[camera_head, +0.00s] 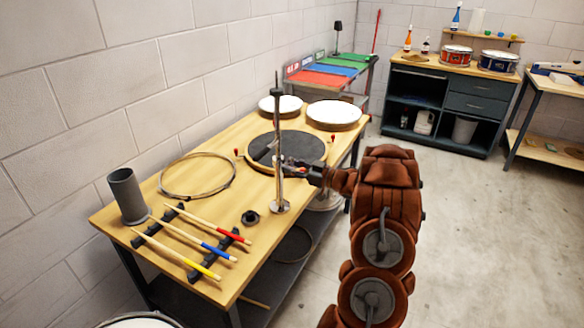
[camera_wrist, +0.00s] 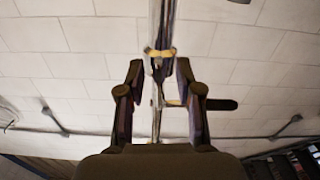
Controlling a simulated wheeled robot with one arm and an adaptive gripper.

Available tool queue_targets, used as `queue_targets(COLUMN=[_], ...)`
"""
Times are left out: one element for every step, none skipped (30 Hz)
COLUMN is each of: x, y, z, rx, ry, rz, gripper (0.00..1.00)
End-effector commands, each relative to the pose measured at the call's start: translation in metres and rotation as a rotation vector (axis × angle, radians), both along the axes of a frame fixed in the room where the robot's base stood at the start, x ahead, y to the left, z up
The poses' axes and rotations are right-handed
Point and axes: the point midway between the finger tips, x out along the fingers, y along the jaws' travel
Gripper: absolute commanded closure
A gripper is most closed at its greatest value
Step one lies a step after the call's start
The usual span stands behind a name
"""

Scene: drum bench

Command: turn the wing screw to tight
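A metal stand (camera_head: 279,130) with a thin upright pole rises from a round base at the front right part of the wooden bench. In the head view, my gripper (camera_head: 297,167) reaches the pole from the right at mid-height. In the wrist view, my gripper (camera_wrist: 160,68) has its two dark fingers apart, one on each side of the pole (camera_wrist: 163,15). A small brass-coloured piece (camera_wrist: 160,52), which looks like the wing screw, lies between and just beyond the fingertips. I see gaps on both sides, so no contact shows. The screw cannot be made out in the head view.
The bench (camera_head: 255,262) holds a dark round pad (camera_head: 300,143), white drumheads (camera_head: 334,113), a metal hoop (camera_head: 167,190), a grey cylinder (camera_head: 127,195) and drumsticks (camera_head: 205,224) on black rests. The floor to the right is clear.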

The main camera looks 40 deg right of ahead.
Motion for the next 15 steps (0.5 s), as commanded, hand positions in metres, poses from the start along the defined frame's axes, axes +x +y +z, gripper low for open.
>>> queue_targets(x=[0.000, 0.000, 0.000, 0.000, 0.000, 0.000, 0.000, -0.001, -0.002, -0.004, -0.006, -0.010, -0.013, -0.017, -0.023], y=[0.000, 0.000, 0.000, 0.000, 0.000, 0.000, 0.000, -0.001, -0.001, -0.002, -0.003, -0.004, -0.006, -0.007, -0.009], z=[0.000, 0.001, 0.001, 0.001, 0.001, 0.001, 0.001, 0.001, 0.001, 0.001, 0.001, 0.001, 0.001, 0.001, 0.001], rx=[0.000, -0.001, -0.001, -0.001, -0.001, -0.001, -0.001, -0.001, -0.001, -0.001, -0.001, -0.001, -0.001, -0.001, -0.001], ry=[0.000, 0.000, -0.001, -0.001, -0.001, -0.001, -0.001, -0.001, -0.001, -0.001, -0.001, -0.002, -0.001, -0.001, 0.000], rz=[0.000, 0.000, 0.000, 0.000, 0.000, 0.000, 0.000, -0.001, -0.001, -0.002, -0.003, -0.004, -0.004, -0.004, -0.004], gripper=[0.64, 0.64, 0.64, 0.64, 0.64, 0.64, 0.64, 0.64, 0.64, 0.64, 0.64, 0.64, 0.64, 0.64, 0.64])
